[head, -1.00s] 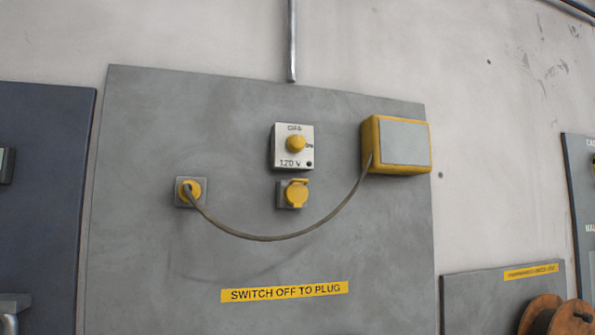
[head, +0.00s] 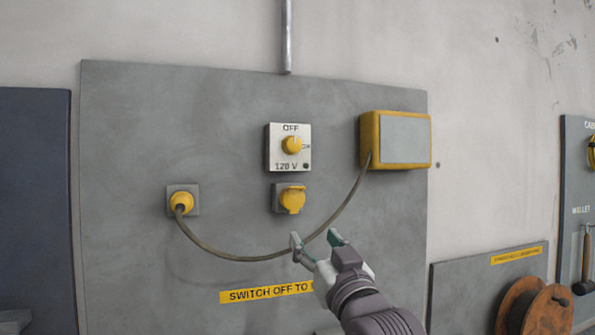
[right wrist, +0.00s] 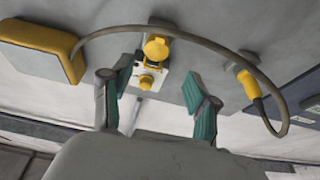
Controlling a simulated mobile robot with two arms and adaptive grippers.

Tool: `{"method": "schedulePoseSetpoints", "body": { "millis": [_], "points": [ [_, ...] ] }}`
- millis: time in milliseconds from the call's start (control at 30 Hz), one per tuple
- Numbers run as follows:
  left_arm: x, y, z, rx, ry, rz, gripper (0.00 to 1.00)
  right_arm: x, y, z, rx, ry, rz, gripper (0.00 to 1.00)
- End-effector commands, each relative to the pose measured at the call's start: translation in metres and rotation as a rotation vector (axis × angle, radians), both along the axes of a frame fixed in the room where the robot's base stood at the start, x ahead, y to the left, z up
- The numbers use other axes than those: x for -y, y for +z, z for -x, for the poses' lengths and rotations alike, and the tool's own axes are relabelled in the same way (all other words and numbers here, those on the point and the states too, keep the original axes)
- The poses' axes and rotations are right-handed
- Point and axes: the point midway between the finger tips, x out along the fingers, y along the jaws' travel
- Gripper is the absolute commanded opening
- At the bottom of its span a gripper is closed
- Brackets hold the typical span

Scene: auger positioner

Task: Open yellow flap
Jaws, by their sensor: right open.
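The yellow flap (head: 292,199) is a round lid on a grey socket, low in the middle of the grey panel, and it looks closed. In the right wrist view the flap (right wrist: 157,48) shows between and beyond the fingertips. My right gripper (head: 317,241) is open and empty, below and slightly right of the flap, apart from it. It also shows in the right wrist view (right wrist: 162,85) with its green-padded fingers spread. Above the flap sits a white switch box (head: 276,155) with a yellow knob (head: 291,145), marked OFF and 120 V. My left gripper is not in view.
A grey cable (head: 235,258) sags from the yellow plug (head: 181,202) at left to the yellow box (head: 405,140) at right, passing below the flap and close to my right fingers. A yellow label (head: 262,292) lies lower. A cable reel (head: 540,312) stands at lower right.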

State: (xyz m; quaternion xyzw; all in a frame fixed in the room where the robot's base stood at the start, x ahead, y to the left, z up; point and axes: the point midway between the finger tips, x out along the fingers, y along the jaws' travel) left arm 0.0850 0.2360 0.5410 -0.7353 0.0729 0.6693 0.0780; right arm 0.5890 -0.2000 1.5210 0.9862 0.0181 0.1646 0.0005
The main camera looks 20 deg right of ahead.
Motion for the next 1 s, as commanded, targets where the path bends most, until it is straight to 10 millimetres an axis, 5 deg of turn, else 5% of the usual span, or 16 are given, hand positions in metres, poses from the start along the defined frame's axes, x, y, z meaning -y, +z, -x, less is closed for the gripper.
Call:
{"method": "schedulePoseSetpoints", "body": {
  "millis": [100,233,700,1000],
  "points": [
    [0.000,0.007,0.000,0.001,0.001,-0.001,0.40,0.002,0.030,0.020,0.054,-0.002,-0.008,0.60],
    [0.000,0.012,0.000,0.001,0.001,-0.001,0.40,0.003,0.040,0.017,0.063,-0.001,-0.009,0.60],
    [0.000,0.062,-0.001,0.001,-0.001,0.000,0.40,-0.001,0.078,-0.069,0.060,0.000,-0.009,0.60],
    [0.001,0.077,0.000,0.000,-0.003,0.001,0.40,-0.002,0.087,-0.100,0.063,0.000,-0.009,0.60]
  ]
}}
